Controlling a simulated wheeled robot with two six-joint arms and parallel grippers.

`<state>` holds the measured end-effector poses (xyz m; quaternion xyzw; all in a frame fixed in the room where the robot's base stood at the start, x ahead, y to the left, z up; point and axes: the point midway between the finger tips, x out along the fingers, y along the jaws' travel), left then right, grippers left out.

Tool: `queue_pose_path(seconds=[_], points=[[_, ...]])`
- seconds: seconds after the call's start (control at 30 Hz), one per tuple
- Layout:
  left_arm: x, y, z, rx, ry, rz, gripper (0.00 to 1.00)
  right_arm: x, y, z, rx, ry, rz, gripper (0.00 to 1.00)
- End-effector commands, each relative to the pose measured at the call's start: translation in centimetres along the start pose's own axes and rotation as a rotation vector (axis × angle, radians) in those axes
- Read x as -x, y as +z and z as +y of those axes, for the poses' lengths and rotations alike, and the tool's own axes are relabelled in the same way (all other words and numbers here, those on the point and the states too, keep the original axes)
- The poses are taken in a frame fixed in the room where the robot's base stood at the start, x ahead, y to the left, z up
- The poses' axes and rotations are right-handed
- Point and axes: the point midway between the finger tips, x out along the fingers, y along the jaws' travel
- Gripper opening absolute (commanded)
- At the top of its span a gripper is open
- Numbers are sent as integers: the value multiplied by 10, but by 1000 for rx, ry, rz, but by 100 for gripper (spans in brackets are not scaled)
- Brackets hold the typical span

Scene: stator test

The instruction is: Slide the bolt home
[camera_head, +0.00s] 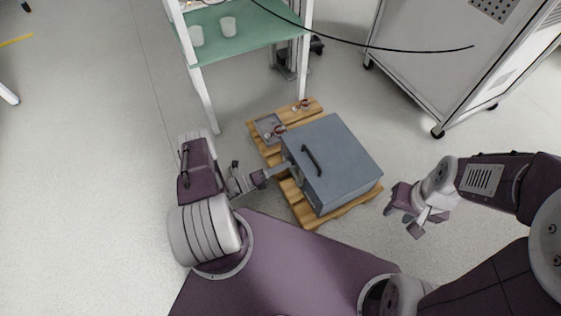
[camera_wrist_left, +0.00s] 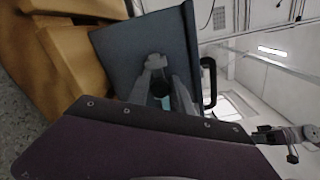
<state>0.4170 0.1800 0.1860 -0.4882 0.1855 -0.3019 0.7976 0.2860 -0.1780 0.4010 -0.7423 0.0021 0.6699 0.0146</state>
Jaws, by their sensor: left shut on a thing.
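A grey-blue metal box (camera_head: 345,165) with a dark handle (camera_head: 312,160) on top sits on a wooden pallet. Its side and handle also show in the left wrist view (camera_wrist_left: 125,48). My left gripper (camera_head: 272,174) is at the box's left side, shut on what looks like the bolt; the fingers (camera_wrist_left: 160,80) reach the box face in the left wrist view. The bolt itself is mostly hidden by the fingers, so its position cannot be told. My right gripper (camera_head: 426,222) hangs empty to the right of the box, its fingers apart.
The wooden pallet (camera_head: 345,209) carries a small grey tray (camera_head: 267,124) and small reddish parts (camera_head: 301,105) behind the box. A green-topped table (camera_head: 250,38) with white cups stands behind. A white wheeled cabinet (camera_head: 430,70) stands at the back right.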

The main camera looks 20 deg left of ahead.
Motion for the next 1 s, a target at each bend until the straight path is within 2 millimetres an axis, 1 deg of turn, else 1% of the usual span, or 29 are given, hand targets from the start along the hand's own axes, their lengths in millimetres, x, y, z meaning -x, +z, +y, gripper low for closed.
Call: queue_pose_path(seconds=[0.13, 0.17, 0.2, 0.23, 0.47, 0.57, 0.67, 0.83, 1.0], points=[[0, -2, -1, -1, -4, 5, 0, 0, 0, 0, 0, 0, 0, 35], [0, -2, -1, -1, -4, 5, 32, 0, 0, 0, 0, 0, 0, 35], [0, -2, -1, 0, -4, 5, 43, 0, 0, 0, 0, 0, 0, 35], [0, -2, -1, 0, -4, 5, 45, 0, 0, 0, 0, 0, 0, 35], [0, -2, 0, 1, -3, 4, 45, 0, 0, 0, 0, 0, 0, 35], [3, 0, -1, 2, -2, 1, 45, 2, 0, 0, 0, 0, 0, 35], [15, 1, -2, 3, -1, -2, 45, 8, -1, 0, 0, 0, 0, 35], [48, 2, -3, 1, 0, -4, 45, 21, -2, 0, 0, 0, 0, 35], [78, 0, -1, 0, 0, -2, 45, 27, -3, 0, 0, 0, 0, 35]])
